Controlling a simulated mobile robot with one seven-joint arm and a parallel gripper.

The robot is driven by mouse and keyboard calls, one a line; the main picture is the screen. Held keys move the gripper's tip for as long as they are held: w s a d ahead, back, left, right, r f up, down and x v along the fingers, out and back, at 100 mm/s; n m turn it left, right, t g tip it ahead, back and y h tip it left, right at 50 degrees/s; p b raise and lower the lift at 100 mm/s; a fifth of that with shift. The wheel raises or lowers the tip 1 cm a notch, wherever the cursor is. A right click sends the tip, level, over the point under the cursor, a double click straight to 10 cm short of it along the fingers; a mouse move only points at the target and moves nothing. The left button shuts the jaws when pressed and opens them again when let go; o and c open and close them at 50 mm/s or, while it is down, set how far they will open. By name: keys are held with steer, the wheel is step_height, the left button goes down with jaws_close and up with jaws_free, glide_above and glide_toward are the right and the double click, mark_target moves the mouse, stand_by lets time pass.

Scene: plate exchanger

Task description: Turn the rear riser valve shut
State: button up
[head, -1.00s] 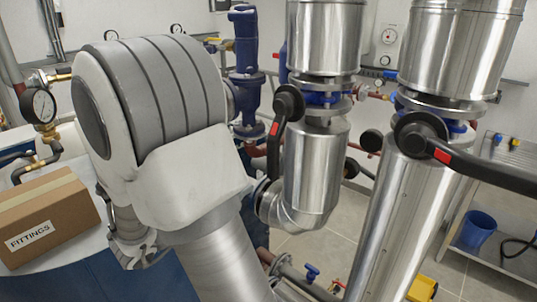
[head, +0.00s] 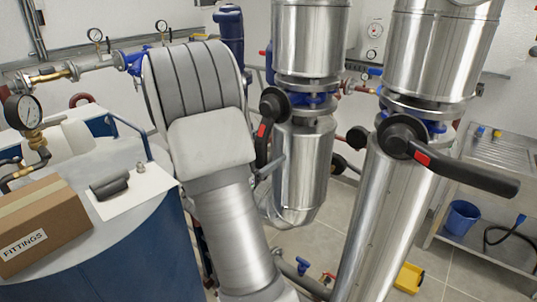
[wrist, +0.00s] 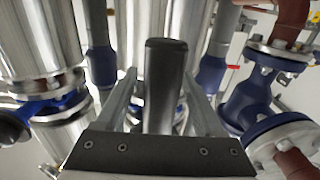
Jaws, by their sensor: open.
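The rear riser (head: 305,165) is the farther, left one of two shiny steel pipes in the head view. Its valve has a black hub and a black lever (head: 262,145) with a red mark, hanging down in the picture. In the wrist view my gripper (wrist: 160,90) is open, a finger on each side of a dark bar (wrist: 164,75) that looks like the lever. Contact with either finger cannot be made out. A blue valve body (wrist: 150,112) shows behind the bar.
The front riser valve's black lever (head: 465,170) sticks out to the right. Blue flanged pipework (wrist: 250,100) stands close at right in the wrist view.

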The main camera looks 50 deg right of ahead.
steer(key=shift+d, duration=0.15)
steer(key=shift+c, duration=0.3)
jaws_close()
stand_by(1.1)
